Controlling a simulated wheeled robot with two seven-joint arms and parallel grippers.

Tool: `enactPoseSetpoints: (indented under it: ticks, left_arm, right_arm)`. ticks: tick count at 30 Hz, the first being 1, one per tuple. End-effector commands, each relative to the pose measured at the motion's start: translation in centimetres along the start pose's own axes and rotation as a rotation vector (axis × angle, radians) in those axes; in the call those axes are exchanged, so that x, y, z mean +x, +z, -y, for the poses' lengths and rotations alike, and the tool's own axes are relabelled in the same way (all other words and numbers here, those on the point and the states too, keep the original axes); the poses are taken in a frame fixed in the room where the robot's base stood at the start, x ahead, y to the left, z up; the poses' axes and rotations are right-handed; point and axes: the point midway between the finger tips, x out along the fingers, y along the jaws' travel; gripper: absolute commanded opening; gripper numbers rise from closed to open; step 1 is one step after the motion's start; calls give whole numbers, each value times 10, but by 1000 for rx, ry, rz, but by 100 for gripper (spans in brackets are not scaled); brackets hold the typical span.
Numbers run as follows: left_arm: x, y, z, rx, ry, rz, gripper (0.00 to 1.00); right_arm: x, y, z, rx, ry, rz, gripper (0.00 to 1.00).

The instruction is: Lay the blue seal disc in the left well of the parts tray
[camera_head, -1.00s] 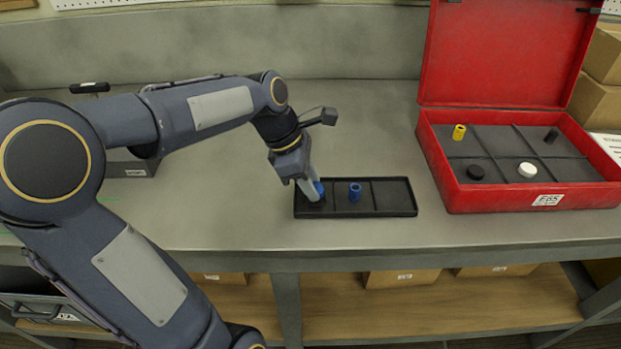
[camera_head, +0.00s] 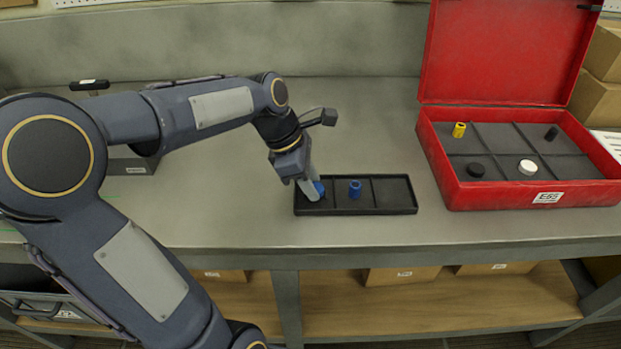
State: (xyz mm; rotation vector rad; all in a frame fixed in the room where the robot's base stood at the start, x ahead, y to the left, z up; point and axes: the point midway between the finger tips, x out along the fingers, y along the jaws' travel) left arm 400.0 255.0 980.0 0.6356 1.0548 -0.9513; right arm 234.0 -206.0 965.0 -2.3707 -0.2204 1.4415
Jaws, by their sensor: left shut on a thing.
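The black parts tray (camera_head: 392,210) lies on the bench near its front edge, with wells side by side. My left gripper (camera_head: 315,192) points down into the left well and is shut on the blue seal disc (camera_head: 320,187). Only part of the disc shows; the fingers hide the rest. I cannot tell whether the disc touches the well floor. A blue cylinder (camera_head: 355,190) stands upright in the middle well. The right well looks empty. My right gripper is not in view.
An open red case (camera_head: 530,197) on the right holds a yellow cylinder (camera_head: 459,130), a black disc (camera_head: 475,170), a white disc (camera_head: 527,167) and a dark cylinder (camera_head: 552,133). The bench between tray and case is clear. Cardboard boxes sit on the shelf below.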

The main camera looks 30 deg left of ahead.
Motion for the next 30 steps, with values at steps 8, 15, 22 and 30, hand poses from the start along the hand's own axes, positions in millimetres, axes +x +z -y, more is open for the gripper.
enactPoseSetpoints:
  ticks: [8,15,22,30]
  left_arm:
    - [2,-1,0,0,0,0,12]
    - [5,-2,0,0,0,0,12]
    - [6,-2,0,0,0,0,12]
    - [6,-2,0,0,0,0,44]
  right_arm:
    - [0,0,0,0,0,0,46]
    - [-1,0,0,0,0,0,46]
    - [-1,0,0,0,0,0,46]
    - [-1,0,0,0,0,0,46]
